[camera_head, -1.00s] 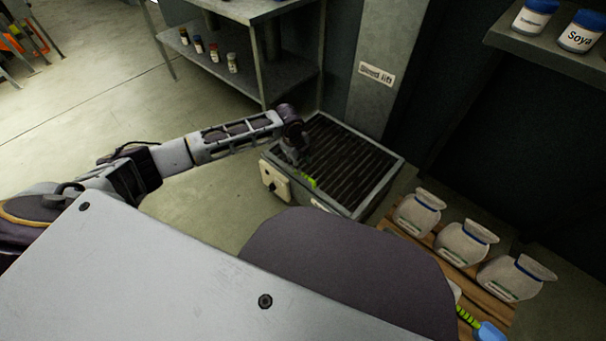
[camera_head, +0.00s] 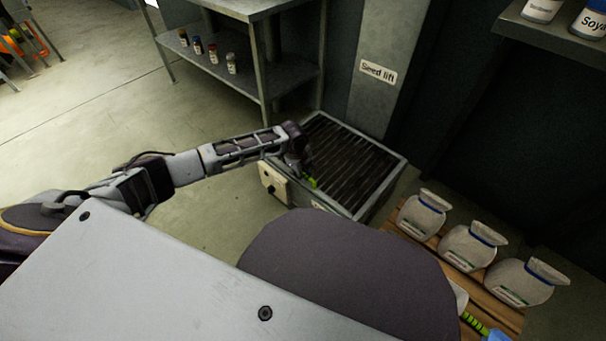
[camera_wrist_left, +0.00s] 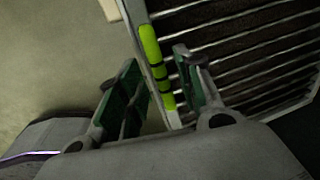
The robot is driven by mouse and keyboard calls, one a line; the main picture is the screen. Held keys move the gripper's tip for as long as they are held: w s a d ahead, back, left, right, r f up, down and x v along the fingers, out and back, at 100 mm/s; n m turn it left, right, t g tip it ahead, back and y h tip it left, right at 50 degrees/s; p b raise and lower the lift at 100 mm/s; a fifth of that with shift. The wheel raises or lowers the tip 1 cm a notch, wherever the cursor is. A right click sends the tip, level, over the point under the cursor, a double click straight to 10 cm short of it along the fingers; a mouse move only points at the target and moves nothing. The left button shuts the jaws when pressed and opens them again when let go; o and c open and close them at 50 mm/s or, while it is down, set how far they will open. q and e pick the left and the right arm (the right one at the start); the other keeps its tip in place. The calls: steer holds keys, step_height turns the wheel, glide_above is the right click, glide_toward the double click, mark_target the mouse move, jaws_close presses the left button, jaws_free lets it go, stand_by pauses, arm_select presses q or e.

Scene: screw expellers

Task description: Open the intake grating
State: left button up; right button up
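The intake grating (camera_head: 350,160) is a dark slatted panel in a grey metal frame at the foot of the seed lift, and it lies flat. It also fills the upper right of the left wrist view (camera_wrist_left: 235,45). A yellow-green handle (camera_wrist_left: 155,65) with dark bands sits along its near edge. My left gripper (camera_head: 306,178) is at that edge. In the left wrist view its two fingers (camera_wrist_left: 160,95) are apart, with the handle between and just beyond them. I cannot tell whether either finger touches it. My right gripper is not in view.
A cream control box (camera_head: 273,184) is on the intake's left side. White sacks (camera_head: 468,247) stand on a wooden pallet at the right. A metal shelf (camera_head: 285,75) with small jars stands behind.

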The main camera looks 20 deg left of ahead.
arm_select(q)
steer(key=shift+f, duration=0.15)
jaws_close()
stand_by(0.4)
